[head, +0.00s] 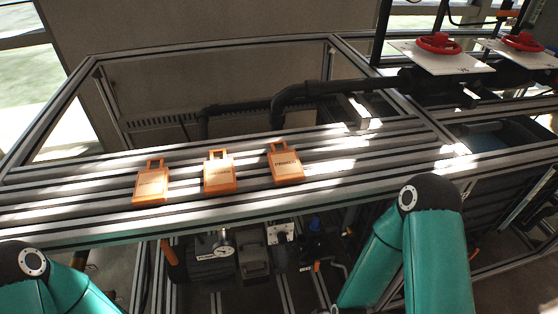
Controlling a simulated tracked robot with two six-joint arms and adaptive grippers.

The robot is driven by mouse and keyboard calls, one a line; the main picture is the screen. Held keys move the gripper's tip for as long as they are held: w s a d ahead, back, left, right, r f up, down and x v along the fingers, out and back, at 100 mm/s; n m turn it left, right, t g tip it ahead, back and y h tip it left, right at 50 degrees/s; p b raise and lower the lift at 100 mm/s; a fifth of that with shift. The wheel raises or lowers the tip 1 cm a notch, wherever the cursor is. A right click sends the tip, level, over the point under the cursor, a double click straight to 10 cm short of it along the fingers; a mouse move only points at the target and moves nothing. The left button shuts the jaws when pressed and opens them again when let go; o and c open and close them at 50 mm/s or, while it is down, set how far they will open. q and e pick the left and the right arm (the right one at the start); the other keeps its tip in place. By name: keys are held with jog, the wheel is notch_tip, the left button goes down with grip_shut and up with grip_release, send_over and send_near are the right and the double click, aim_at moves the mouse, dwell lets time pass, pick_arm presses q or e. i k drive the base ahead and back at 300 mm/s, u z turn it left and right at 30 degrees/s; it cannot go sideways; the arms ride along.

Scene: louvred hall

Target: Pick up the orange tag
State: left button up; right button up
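Three orange tags lie in a row on the slatted metal shelf (385,152). Each has a loop handle at its far end and a pale label with dark print, too small to read surely. The left tag (151,187), the middle tag (220,175) and the right tag (286,166) lie apart from one another, with bare slats between them. My two teal arms show at the bottom left and bottom right, in front of the shelf. Neither gripper can be seen, and nothing touches the tags.
Two red handwheels (438,43) (523,41) sit on white plates at the back right. A black pipe (335,90) runs behind the shelf. The shelf right of the tags is clear.

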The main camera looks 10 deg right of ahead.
aim_at(220, 176)
jog(key=z, duration=0.05)
jog(key=k, duration=0.5)
jog(key=z, duration=2.6)
jog(key=k, duration=0.15)
jog(key=u, duration=1.7)
jog(key=k, duration=0.55)
jog(key=u, duration=1)
jog(key=i, duration=1)
jog(key=z, duration=0.05)
